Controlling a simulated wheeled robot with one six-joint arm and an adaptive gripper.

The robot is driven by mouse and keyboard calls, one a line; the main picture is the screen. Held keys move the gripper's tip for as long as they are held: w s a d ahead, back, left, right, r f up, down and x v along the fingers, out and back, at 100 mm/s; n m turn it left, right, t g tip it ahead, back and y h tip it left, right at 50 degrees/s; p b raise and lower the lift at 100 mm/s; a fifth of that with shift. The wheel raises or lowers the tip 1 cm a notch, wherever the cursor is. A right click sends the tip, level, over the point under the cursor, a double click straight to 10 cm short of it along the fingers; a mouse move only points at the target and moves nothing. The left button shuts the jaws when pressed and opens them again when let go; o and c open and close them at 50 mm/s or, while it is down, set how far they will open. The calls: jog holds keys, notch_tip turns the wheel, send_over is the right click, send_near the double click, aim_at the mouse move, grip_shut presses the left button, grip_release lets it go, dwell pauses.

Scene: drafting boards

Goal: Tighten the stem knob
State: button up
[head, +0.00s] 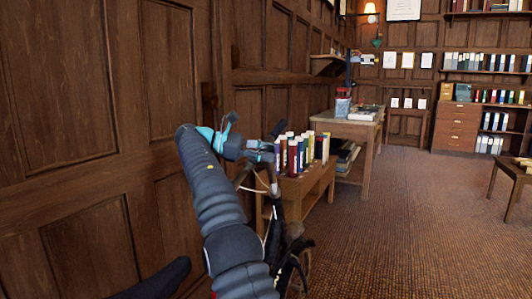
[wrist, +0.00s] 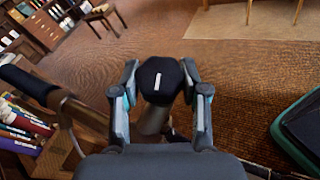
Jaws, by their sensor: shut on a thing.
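The stem knob (wrist: 160,84) is black and rounded, with a white line on its face, roughly upright in the wrist view. My gripper (wrist: 160,74) has one finger on each side of it and is shut on it. In the head view my gripper (head: 262,152) is at the front of a dark bicycle (head: 277,240), and the knob cannot be made out there. A black handlebar grip (wrist: 28,82) runs off to the left in the wrist view. My arm hides part of the bicycle.
A low wooden bench (head: 318,183) with a row of books (head: 302,150) stands just beyond the bicycle. A wooden table (head: 352,128) is behind it. A panelled wall (head: 60,90) is close on the left. Carpet (head: 400,220) is clear on the right.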

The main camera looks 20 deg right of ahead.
jog(key=shift+s+d, duration=0.1)
dwell(0.4)
jog(key=o, duration=1.2)
jog(key=shift+d, duration=0.15)
jog(key=shift+c, duration=0.2)
jog(key=shift+a, duration=0.2)
jog(key=shift+n+t+h, duration=0.5)
jog(key=shift+n+t, duration=0.3)
